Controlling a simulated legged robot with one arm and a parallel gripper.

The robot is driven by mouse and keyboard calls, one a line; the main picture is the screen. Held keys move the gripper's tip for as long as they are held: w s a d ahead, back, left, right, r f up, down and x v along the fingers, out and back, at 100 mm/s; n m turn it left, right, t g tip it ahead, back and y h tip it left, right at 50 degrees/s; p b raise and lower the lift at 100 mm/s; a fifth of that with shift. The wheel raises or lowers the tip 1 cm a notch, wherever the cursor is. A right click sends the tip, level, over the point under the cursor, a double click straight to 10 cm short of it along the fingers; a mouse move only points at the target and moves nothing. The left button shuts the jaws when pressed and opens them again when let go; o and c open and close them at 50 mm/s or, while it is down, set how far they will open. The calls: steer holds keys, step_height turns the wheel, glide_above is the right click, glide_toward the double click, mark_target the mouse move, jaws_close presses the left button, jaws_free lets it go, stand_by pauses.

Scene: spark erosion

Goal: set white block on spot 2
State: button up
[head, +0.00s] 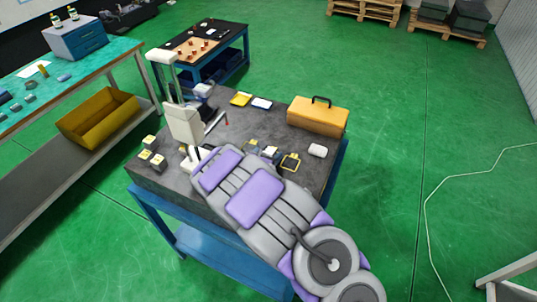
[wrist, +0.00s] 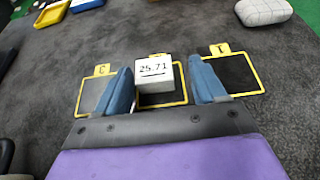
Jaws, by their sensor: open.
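A white block (wrist: 153,75) marked 25.71 stands on the middle yellow-framed spot (wrist: 168,105), whose label is mostly hidden behind it. My gripper (wrist: 163,88) is open around the block, one blue finger on each side. The right finger is clear of it; the left finger looks very close, and I cannot tell if it touches. Yellow-framed spots lie to the left (wrist: 89,98) and right (wrist: 236,72), partly behind the fingers.
A white rounded object (wrist: 263,11) lies beyond the right spot. An orange toolbox (head: 318,117) stands at the table's back right. Several small blocks (head: 146,155) sit at its left edge. A white upright device (head: 185,124) stands near the left.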

steer(key=v, duration=0.3)
steer(key=a+v, duration=0.1)
steer(key=v, duration=0.2)
steer(key=shift+s+a+r+p, duration=0.1)
steer(key=shift+a+r+p, duration=0.1)
steer(key=shift+p, duration=0.15)
steer(key=v, duration=0.2)
steer(key=d+v, duration=0.1)
steer(key=v, duration=0.2)
steer(key=shift+s+p, duration=0.25)
steer(key=shift+p, duration=0.1)
steer(key=shift+s+a, duration=0.1)
steer(key=shift+a, duration=0.2)
